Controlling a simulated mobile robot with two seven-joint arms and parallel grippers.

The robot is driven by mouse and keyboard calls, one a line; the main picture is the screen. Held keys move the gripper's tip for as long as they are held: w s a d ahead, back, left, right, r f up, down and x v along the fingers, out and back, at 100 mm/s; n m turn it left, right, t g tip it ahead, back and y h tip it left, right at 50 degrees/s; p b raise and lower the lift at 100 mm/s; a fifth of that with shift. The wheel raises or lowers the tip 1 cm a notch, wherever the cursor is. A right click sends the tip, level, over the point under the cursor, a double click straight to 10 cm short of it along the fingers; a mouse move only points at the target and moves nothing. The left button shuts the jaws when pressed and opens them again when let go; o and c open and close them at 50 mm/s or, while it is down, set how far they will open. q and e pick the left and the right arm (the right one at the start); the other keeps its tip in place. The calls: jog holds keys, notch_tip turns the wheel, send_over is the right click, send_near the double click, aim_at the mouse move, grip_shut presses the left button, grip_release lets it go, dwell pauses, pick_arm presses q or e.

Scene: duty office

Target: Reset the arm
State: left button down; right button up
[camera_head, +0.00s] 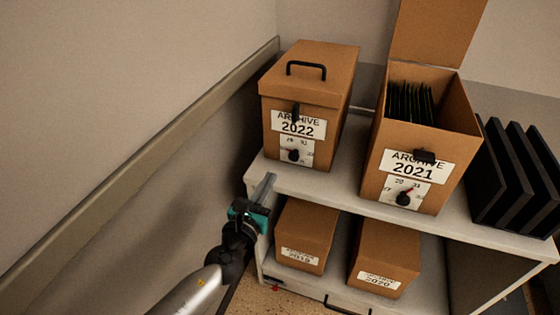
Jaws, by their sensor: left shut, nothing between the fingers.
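My left arm (200,290) comes in from the bottom left. My left gripper (268,181) is shut and empty, its fingers pointing up beside the left end of the shelf unit's top board (340,185). I cannot tell whether the fingers touch the board. My right gripper is not in view.
A closed box labelled ARCHIVE 2022 (308,85) and an open box labelled ARCHIVE 2021 (440,115), holding dark files (410,102), stand on top. Two smaller brown boxes (306,230) (385,252) sit below. Black folders (500,180) stand right. A wall rail (130,155) runs left.

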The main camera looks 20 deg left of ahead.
pick_arm(q)
jog(key=s+a+f+n+g+y, duration=0.1)
jog(key=s+a+f+n+g, duration=0.25)
jog(key=f, duration=0.55)
jog(key=s+f+n+g, duration=0.2)
jog(key=s+f+n, duration=0.2)
jog(key=f+n, duration=0.35)
jog(key=s+a+f+n+g+y, duration=0.15)
jog(key=s+f+n, duration=0.25)
jog(key=f, duration=0.5)
jog(key=s+f+n+g, duration=0.3)
jog(key=s+f+n, duration=0.2)
jog(key=s, duration=0.4)
jog(key=s+f+n+g+h, duration=0.1)
jog(key=s+f+n+g, duration=0.1)
jog(key=s+f+n, duration=0.4)
jog(key=s+f+n+g, duration=0.3)
jog(key=s+f+n, duration=0.2)
jog(key=s+n, duration=0.3)
jog(key=s, duration=0.3)
jog(key=shift+s+a+f+g, duration=0.15)
jog(key=shift+s+f+g, duration=0.15)
jog(key=shift+s+f, duration=0.1)
